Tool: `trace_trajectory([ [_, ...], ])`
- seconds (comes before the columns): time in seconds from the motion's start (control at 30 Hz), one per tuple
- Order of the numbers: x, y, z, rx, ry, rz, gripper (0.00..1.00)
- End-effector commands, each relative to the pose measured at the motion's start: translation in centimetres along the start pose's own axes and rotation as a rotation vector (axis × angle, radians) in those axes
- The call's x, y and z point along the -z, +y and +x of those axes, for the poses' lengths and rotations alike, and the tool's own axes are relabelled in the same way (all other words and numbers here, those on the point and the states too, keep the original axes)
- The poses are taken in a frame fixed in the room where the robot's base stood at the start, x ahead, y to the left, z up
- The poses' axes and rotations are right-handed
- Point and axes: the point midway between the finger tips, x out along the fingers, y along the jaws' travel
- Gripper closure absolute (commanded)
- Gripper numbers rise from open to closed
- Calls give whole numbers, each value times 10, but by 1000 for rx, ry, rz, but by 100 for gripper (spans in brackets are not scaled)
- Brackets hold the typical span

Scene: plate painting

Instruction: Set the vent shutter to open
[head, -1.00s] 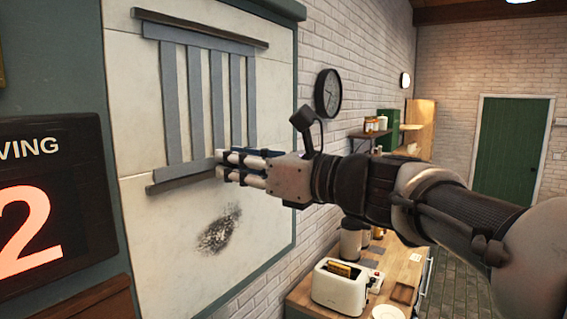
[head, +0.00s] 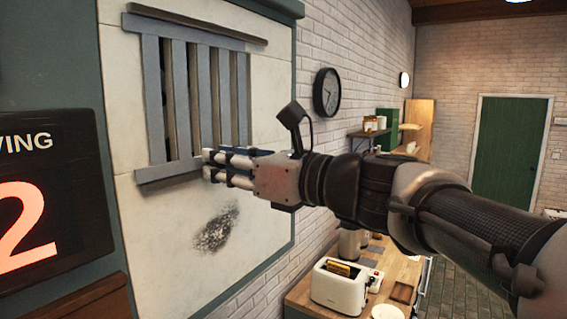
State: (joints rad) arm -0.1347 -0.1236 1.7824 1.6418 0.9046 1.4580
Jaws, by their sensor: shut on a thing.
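The vent shutter (head: 187,98) is a grey slatted panel on the pale wall panel, upper left of the head view. Narrow dark gaps show between its slats, with brown bars partly visible behind them. The exact part between the fingertips is hidden by the fingers.
A dark sign with a red 2 (head: 28,228) stands at the left. A dark smudge (head: 217,228) marks the panel below the shutter. A wall clock (head: 327,92) hangs to the right. A toaster (head: 338,286) stands on the wooden counter below my arm.

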Motion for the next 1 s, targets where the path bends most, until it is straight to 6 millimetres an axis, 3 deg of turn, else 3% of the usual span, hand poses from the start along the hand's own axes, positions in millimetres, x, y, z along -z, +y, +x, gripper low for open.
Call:
trace_trajectory([
  [0.07, 1, 2, 1, -7, 2, 0, 100],
  [0.1, 1, 2, 1, -7, 2, 0, 80],
  [0.4, 1, 1, 0, -6, 2, 0, 60],
  [0.77, 0, 0, -2, -3, 1, 0, 59],
  [1.0, 0, -1, -38, 3, 0, -3, 59],
])
